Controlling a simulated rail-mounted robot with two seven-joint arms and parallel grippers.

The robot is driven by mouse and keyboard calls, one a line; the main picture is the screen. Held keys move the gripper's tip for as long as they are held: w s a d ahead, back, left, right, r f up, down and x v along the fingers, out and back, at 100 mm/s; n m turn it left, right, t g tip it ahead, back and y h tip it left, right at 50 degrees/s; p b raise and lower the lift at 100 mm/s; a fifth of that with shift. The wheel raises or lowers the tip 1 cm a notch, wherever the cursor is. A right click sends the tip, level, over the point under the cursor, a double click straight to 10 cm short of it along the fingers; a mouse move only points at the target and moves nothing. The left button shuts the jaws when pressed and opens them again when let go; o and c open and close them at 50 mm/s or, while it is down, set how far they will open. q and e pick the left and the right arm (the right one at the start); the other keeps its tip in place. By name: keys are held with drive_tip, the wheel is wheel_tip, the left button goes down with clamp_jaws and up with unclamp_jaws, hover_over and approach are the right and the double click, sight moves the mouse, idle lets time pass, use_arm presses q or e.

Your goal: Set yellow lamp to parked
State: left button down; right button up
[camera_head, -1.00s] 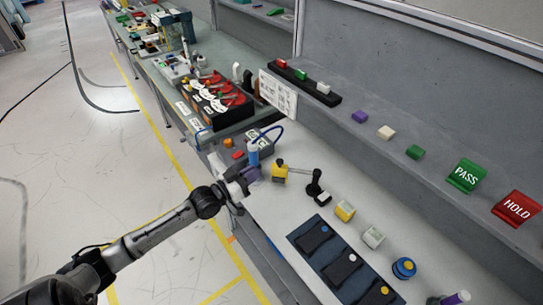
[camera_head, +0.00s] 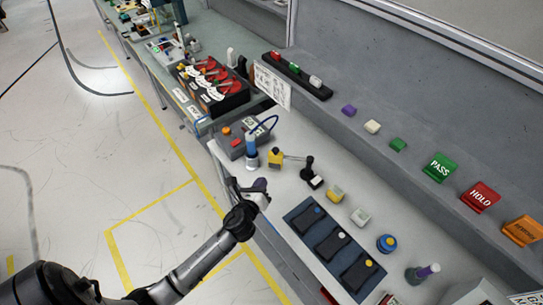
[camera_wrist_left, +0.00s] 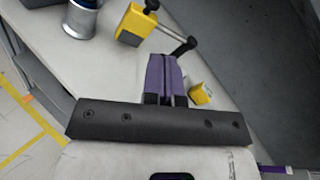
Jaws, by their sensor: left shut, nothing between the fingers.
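The yellow lamp has a yellow block (camera_head: 274,158) joined by a thin arm to a black upright piece (camera_head: 308,171), and it stands on the light bench. In the left wrist view, the yellow block (camera_wrist_left: 136,25) is at the top and the arm runs right to a dark joint. My left gripper (camera_head: 262,186) is shut and empty, in front of the lamp and apart from it in the head view. Its purple fingers (camera_wrist_left: 165,78) are together in the left wrist view, below the arm. My right gripper is not in view.
A blue-topped cylinder (camera_head: 251,148) stands left of the lamp. A small yellow block (camera_head: 336,193) and a pale block (camera_head: 360,217) sit to its right. A dark tray (camera_head: 304,211) lies near the bench's front. A grey ledge with PASS (camera_head: 439,167) and HOLD (camera_head: 480,197) signs runs behind.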

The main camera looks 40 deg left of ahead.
use_arm(q)
drive_tip(key=m, duration=0.4)
approach(275, 152)
drive_tip(key=shift+m, duration=0.4)
drive_tip(key=x, duration=0.6)
drive_tip(key=shift+w+f+b, duration=0.1)
drive_tip(key=shift+w+b, duration=0.05)
drive_tip(key=shift+b, duration=0.2)
drive_tip(key=shift+w+a+f, duration=0.1)
drive_tip(key=shift+w+a, duration=0.15)
drive_tip(key=shift+w, duration=0.3)
